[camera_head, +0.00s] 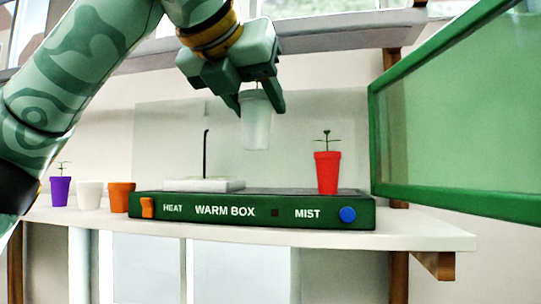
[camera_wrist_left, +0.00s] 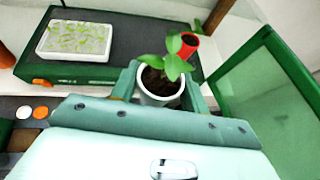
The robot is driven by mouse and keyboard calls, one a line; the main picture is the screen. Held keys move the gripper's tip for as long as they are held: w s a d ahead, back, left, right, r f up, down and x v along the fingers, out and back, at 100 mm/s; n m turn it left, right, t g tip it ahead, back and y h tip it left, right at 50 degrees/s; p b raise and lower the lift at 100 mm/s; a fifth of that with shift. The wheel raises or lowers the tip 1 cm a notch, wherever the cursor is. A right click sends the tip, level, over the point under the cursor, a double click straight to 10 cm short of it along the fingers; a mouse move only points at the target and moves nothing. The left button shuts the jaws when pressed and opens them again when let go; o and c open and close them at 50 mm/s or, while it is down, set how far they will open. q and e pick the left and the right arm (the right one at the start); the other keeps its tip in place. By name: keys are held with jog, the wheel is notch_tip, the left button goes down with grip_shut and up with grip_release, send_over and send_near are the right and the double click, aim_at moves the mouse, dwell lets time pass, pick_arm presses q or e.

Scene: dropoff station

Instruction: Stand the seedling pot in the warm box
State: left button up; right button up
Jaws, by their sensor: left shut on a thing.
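My left gripper (camera_head: 260,102) is shut on a pale grey-white pot (camera_head: 256,132), held upright in the air above the warm box. In the left wrist view the pot (camera_wrist_left: 158,100) sits between the fingers, with dark soil and a green leafy seedling (camera_wrist_left: 168,62). The warm box (camera_head: 285,212) has a green front, an orange HEAT switch (camera_head: 147,207) and a blue MIST knob (camera_head: 347,214). Its green-framed glass door (camera_head: 460,198) stands open at the right. The pot's base is clear of the box floor. My right gripper is not in view.
Inside the box, a white sprout tray (camera_head: 205,185) lies at the left and a red potted seedling (camera_head: 327,174) stands at the right; the floor between them is bare. Purple (camera_head: 61,192), white (camera_head: 90,196) and orange (camera_head: 121,198) pots stand on the shelf (camera_head: 425,231) left of the box.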

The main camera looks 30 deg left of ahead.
pick_arm(q)
jog(key=w+a+p, duration=0.3)
jog(key=w+p, duration=0.1)
jog(key=w, duration=0.8)
notch_tip(320, 180, down, 6)
jog(key=shift+s+f, duration=0.15)
jog(key=shift+f, duration=0.05)
jog(key=shift+w+f, duration=0.2)
jog(key=shift+a+f, duration=0.1)
jog(key=shift+f, duration=0.15)
jog(key=o, duration=0.9)
jog(key=shift+o, duration=0.5)
